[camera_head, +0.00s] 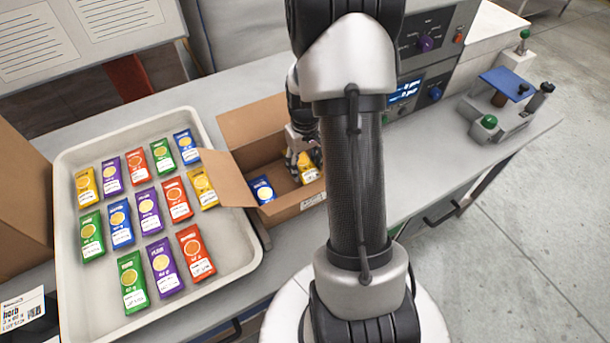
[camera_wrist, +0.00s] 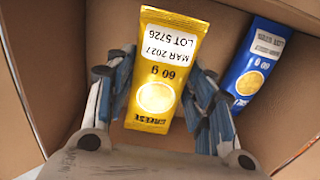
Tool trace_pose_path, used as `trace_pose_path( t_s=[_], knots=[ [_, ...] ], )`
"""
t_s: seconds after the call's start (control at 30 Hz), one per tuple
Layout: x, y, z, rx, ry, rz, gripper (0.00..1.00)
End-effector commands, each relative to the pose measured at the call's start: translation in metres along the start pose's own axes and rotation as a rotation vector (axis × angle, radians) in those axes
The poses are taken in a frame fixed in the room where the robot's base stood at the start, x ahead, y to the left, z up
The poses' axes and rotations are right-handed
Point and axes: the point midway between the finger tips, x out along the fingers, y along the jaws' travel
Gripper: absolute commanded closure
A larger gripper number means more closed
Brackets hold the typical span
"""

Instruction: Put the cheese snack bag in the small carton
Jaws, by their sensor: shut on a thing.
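The yellow cheese snack bag (camera_wrist: 164,70) is between my gripper's fingers (camera_wrist: 158,100) in the wrist view, with its label reading "CHEESE" and "60 g". My gripper (camera_head: 298,155) is shut on it, inside the small carton (camera_head: 298,203). In the head view the yellow bag (camera_head: 308,168) shows partly below the fingers. A blue snack bag (camera_wrist: 257,62) lies in the carton beside the yellow one, and it also shows in the head view (camera_head: 262,189). Whether the yellow bag touches the carton floor I cannot tell.
A pale tray (camera_head: 68,262) with several coloured snack bags, two of them yellow, stands left of the carton. An open carton flap (camera_head: 228,178) leans toward the tray. A control panel (camera_head: 432,45) and a small device (camera_head: 500,105) stand to the right.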

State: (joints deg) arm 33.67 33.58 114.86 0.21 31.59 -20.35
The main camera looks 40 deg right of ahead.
Motion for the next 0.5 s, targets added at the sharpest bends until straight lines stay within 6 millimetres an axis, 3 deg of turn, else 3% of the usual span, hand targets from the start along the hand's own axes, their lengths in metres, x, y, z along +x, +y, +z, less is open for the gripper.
trace_pose_path(
  t_s=[0.3, 0.5],
  knots=[
    [0.041, 0.000, 0.001, 0.000, -0.002, -0.001, 0.75],
    [0.042, 0.000, 0.000, 0.000, 0.000, 0.000, 0.75]
  ],
)
